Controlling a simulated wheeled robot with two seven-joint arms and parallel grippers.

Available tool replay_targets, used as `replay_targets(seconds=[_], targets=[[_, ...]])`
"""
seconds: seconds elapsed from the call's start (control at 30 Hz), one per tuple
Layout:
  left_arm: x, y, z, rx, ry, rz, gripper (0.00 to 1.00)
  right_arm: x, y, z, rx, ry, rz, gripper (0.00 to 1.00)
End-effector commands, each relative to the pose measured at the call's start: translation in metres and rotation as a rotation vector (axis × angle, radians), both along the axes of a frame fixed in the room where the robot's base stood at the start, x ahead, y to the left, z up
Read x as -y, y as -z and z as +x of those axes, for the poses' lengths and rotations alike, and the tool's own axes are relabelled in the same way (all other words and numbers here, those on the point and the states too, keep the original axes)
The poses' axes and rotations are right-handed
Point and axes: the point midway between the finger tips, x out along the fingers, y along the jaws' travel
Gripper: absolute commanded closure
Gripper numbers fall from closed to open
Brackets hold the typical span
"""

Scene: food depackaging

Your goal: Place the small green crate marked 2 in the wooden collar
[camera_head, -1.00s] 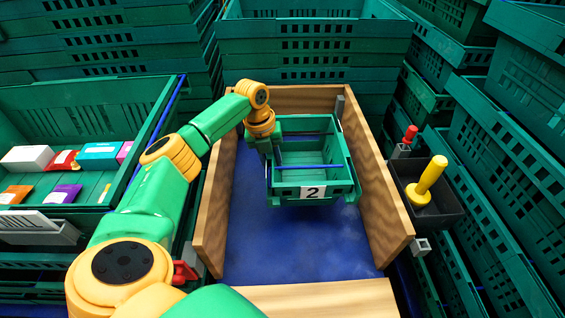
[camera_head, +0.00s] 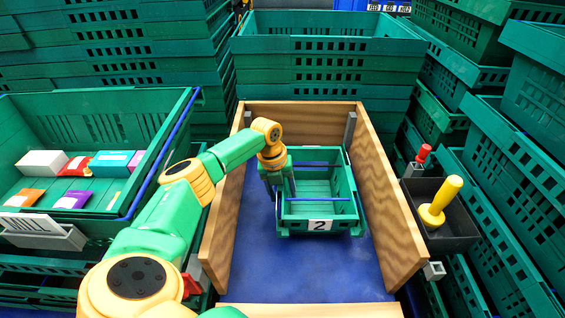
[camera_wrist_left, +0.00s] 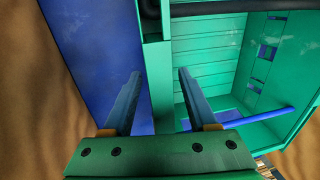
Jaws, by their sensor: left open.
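The small green crate marked 2 (camera_head: 319,226) sits upright inside the wooden collar (camera_head: 391,190), on the blue floor, towards the back. In the left wrist view the crate (camera_wrist_left: 205,60) fills the right half. My left gripper (camera_head: 281,190) is at the crate's left side. It is open, with one finger outside over the blue floor and the other inside the crate; the crate's left wall lies between the fingers (camera_wrist_left: 158,95). Whether either finger touches the wall is unclear. My right gripper is not in view.
A large green crate (camera_head: 150,205) with food packets stands left of the collar. A black holder (camera_head: 455,228) with yellow-handled and red-handled tools is right of it. Stacked green crates close in the back and right. The blue floor (camera_head: 290,272) in front of the small crate is clear.

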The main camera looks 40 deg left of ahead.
Motion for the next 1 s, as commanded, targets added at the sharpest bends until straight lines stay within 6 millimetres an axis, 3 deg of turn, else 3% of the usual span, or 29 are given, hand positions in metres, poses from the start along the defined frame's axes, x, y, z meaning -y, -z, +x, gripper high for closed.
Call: replay_targets(seconds=[0.17,0.4,0.53,1.0], targets=[[-0.002,-0.024,-0.002,0.000,-0.001,0.000,0.42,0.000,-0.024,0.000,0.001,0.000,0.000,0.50],[-0.010,-0.091,-0.008,0.000,0.000,0.000,0.42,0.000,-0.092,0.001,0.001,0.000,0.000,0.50],[-0.014,-0.118,-0.012,-0.001,0.000,-0.001,0.42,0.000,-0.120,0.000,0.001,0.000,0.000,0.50],[-0.015,-0.118,-0.013,0.001,0.000,-0.001,0.42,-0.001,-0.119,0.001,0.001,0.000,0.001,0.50]])
